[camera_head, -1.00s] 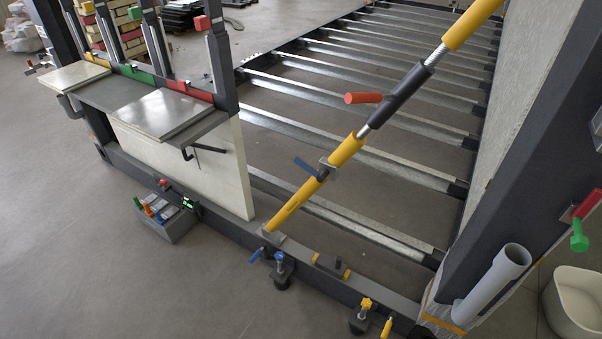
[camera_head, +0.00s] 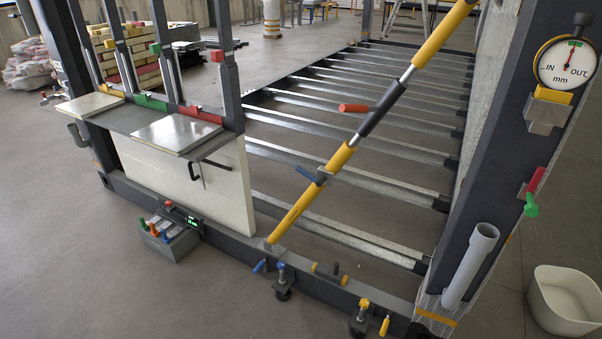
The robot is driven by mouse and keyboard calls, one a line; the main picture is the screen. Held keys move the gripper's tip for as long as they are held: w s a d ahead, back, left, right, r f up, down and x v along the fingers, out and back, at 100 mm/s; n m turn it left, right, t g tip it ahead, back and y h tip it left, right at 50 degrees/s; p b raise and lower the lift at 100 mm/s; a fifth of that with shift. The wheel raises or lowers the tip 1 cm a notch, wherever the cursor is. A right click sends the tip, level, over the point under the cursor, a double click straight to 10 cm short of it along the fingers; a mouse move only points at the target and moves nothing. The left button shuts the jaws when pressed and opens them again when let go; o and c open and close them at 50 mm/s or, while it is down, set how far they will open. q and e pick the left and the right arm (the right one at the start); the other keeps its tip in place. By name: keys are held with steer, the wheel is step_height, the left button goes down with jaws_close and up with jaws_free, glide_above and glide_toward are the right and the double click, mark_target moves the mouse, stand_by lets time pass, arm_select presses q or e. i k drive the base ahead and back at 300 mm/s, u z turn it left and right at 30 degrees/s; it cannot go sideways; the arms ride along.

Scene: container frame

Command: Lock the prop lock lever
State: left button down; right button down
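A yellow and grey prop (camera_head: 312,200) runs diagonally from the front beam up to the top right. A blue lever (camera_head: 309,175) sticks out to the left from a grey collar on the prop, and is likely the prop lock lever. A red handle (camera_head: 353,108) sticks out left from the dark sleeve higher up. A smaller blue lever (camera_head: 260,266) sits beside the prop's foot at the front beam. I cannot tell from the blue levers' poses whether they are locked. Neither of my grippers is in view.
A dark post (camera_head: 484,150) with a dial gauge (camera_head: 566,62) and a grey tube (camera_head: 470,265) stands at right. A shelf with panels (camera_head: 176,133) stands at left. Clamps (camera_head: 283,280) line the front beam. A white bin (camera_head: 563,300) is at lower right.

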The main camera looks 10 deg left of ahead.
mark_target(321, 182)
steer(key=z, duration=0.2)
steer(key=i, duration=1.15)
steer(key=z, duration=0.2)
